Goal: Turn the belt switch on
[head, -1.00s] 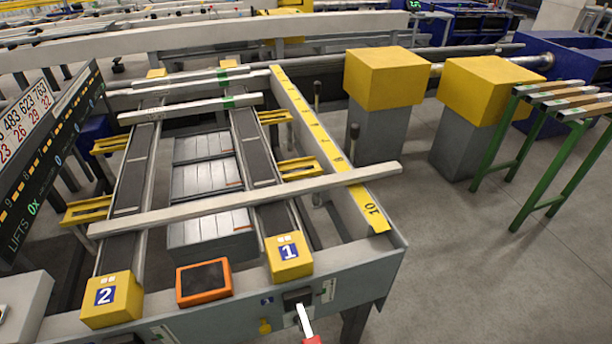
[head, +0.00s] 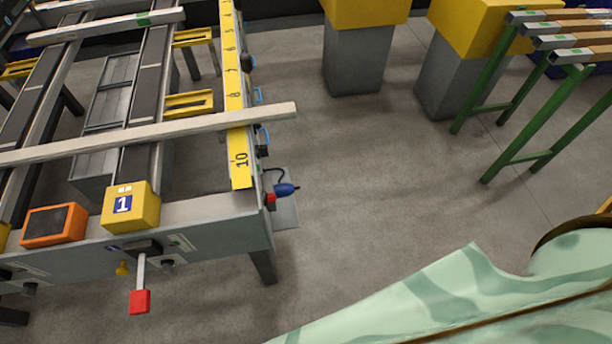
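A lever with a red handle (head: 140,300) hangs from a dark slot on the front panel of the runout table (head: 225,240). It points down. It may be the belt switch, but no readable label confirms this. A small yellow knob (head: 122,268) sits just left of the lever, and a dark knob (head: 167,263) sits just right of it. Another dark knob (head: 30,289) is on the panel farther left. Neither of my grippers shows in the head view.
A yellow block marked 1 (head: 131,207) and an orange-framed screen (head: 54,225) stand on the table's front edge. A pale beam (head: 200,125) lies across the belts. A green rack (head: 510,110) with bars stands at right. Open floor lies right of the table.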

